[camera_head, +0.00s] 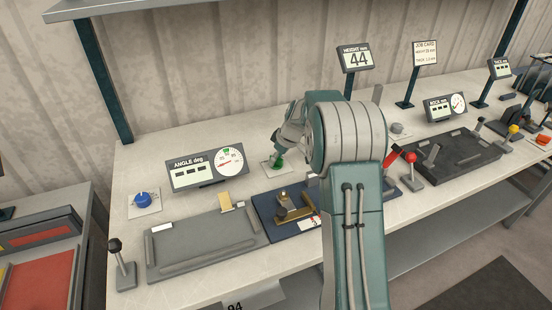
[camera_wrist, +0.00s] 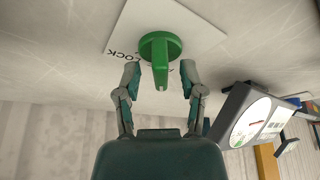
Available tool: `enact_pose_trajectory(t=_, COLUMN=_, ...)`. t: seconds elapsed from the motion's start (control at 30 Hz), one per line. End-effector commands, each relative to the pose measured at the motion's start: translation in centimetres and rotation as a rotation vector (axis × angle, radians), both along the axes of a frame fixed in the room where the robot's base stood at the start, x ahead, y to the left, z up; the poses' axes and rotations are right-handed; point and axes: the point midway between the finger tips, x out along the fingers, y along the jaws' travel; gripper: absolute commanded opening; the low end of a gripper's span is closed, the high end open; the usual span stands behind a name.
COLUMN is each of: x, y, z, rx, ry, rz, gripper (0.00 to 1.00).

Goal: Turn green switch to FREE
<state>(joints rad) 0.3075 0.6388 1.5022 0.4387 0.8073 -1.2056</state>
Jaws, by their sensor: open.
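The green switch (camera_head: 276,163) sits on a small white plate (camera_head: 267,170) on the bench, right of the angle display. In the wrist view the green switch (camera_wrist: 160,48) is a round knob with a raised grip bar pointing down the picture. The word LOCK shows upside down on the plate (camera_wrist: 120,30) left of the knob; other lettering is partly hidden by the knob and fingers. My gripper (camera_wrist: 160,76) is open, one finger on each side of the bar, with gaps visible. In the head view my gripper (camera_head: 281,150) is just above the switch.
The angle display (camera_head: 207,169) stands close left of the switch; in the wrist view a display (camera_wrist: 245,118) is at right. A blue knob (camera_head: 143,200) is far left. A red lever (camera_head: 391,157) is right of my arm.

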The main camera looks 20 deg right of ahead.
Motion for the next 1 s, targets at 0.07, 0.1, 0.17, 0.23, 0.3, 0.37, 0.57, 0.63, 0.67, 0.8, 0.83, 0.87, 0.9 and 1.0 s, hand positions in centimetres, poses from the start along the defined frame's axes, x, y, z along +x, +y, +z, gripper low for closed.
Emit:
enact_pose_trajectory(t=0.07, x=-0.2, y=-0.3, z=0.9, rx=-0.001, ry=-0.003, rz=-0.001, gripper=0.51)
enact_pose_trajectory(t=0.1, x=-0.4, y=-0.4, z=1.5, rx=-0.001, ry=-0.003, rz=-0.002, gripper=0.51)
enact_pose_trajectory(t=0.17, x=-0.8, y=-0.7, z=2.6, rx=-0.001, ry=-0.004, rz=-0.002, gripper=0.51)
enact_pose_trajectory(t=0.23, x=-1.2, y=-1.0, z=4.0, rx=-0.001, ry=-0.004, rz=-0.002, gripper=0.51)
enact_pose_trajectory(t=0.3, x=-1.7, y=-1.3, z=5.4, rx=-0.002, ry=-0.004, rz=-0.002, gripper=0.51)
enact_pose_trajectory(t=0.37, x=-2.1, y=-1.7, z=6.5, rx=-0.001, ry=-0.002, rz=-0.002, gripper=0.51)
enact_pose_trajectory(t=0.57, x=-3.1, y=-2.4, z=9.6, rx=-0.001, ry=-0.002, rz=0.000, gripper=0.51)
enact_pose_trajectory(t=0.63, x=-3.3, y=-2.5, z=10.2, rx=-0.001, ry=-0.001, rz=0.000, gripper=0.51)
enact_pose_trajectory(t=0.67, x=-3.3, y=-2.6, z=10.3, rx=-0.001, ry=-0.001, rz=0.000, gripper=0.51)
enact_pose_trajectory(t=0.8, x=-3.5, y=-2.6, z=10.7, rx=0.000, ry=0.001, rz=0.000, gripper=0.51)
enact_pose_trajectory(t=0.83, x=-3.5, y=-2.6, z=10.7, rx=0.000, ry=0.001, rz=0.000, gripper=0.51)
enact_pose_trajectory(t=0.87, x=-3.5, y=-2.6, z=10.7, rx=0.000, ry=0.001, rz=0.000, gripper=0.51)
enact_pose_trajectory(t=0.9, x=-3.5, y=-2.6, z=10.7, rx=0.000, ry=0.001, rz=0.000, gripper=0.51)
enact_pose_trajectory(t=1.0, x=-3.5, y=-2.6, z=10.7, rx=-0.001, ry=0.001, rz=0.000, gripper=0.51)
